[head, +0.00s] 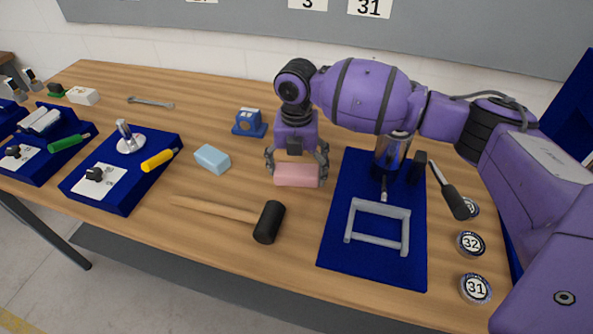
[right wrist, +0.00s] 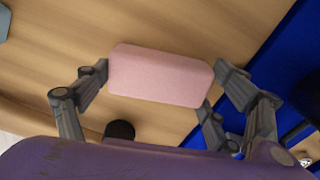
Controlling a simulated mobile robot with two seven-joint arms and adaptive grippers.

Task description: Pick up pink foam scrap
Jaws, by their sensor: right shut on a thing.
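The pink foam scrap (head: 297,175) is a small block near the middle of the wooden table in the head view. My right gripper (head: 297,165) is over it, pointing down, with its fingers shut on the block's two ends. In the right wrist view the foam (right wrist: 160,75) lies between the fingers of the right gripper (right wrist: 165,88). I cannot tell whether the foam touches the table. My left gripper does not show.
A light blue block (head: 212,158), a mallet (head: 268,222) and a blue device (head: 249,122) stand near on the table (head: 215,260). To the right is a blue mat (head: 373,258) with a grey frame (head: 378,209). Round numbered tins (head: 475,288) lie further right.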

